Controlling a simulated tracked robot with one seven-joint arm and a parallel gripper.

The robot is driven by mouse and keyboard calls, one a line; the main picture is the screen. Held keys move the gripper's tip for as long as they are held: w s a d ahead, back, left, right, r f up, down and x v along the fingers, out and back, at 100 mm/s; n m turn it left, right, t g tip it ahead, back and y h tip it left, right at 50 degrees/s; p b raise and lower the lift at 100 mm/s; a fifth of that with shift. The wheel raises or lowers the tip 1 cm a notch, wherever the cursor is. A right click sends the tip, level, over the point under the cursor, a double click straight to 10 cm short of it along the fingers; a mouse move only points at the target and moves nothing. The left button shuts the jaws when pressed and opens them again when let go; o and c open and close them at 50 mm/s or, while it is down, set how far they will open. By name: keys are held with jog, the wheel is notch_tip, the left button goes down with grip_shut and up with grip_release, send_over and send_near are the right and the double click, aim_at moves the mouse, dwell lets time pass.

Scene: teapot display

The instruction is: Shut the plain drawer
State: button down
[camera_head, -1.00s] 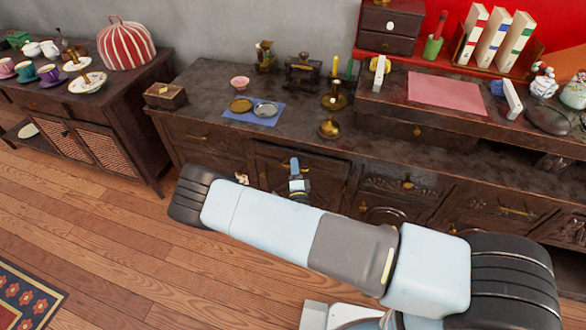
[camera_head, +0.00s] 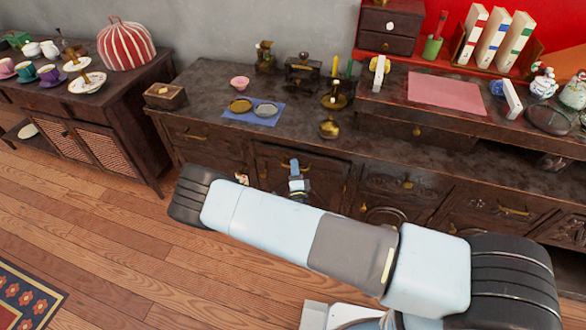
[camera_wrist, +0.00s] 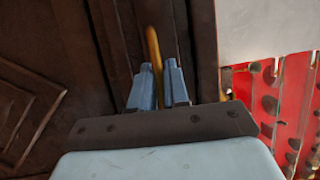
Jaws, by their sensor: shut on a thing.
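My gripper (camera_wrist: 159,82) shows in the wrist view with its two blue fingers on either side of a thin brass handle (camera_wrist: 153,46). It is shut on this handle, which stands out against dark wood. A plain-fronted drawer (camera_head: 215,145) with a brass handle (camera_head: 195,137) is at the cabinet's left end.
A carved panel (camera_wrist: 25,110) is left of my fingers in the wrist view. The cabinet top (camera_head: 210,85) bears a blue mat (camera_head: 235,118), a pink bowl (camera_head: 240,83) and brass pieces. A side cabinet (camera_head: 85,140) stands at left.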

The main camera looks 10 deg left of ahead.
jog(key=shift+f, duration=0.1)
jog(key=shift+w+d, duration=0.2)
jog(key=shift+w, duration=1.55)
jog(key=c, duration=1.2)
grip_release()
jog(key=v, duration=1.3)
jog(key=shift+s, duration=0.3)
jog(key=shift+d+f, duration=0.1)
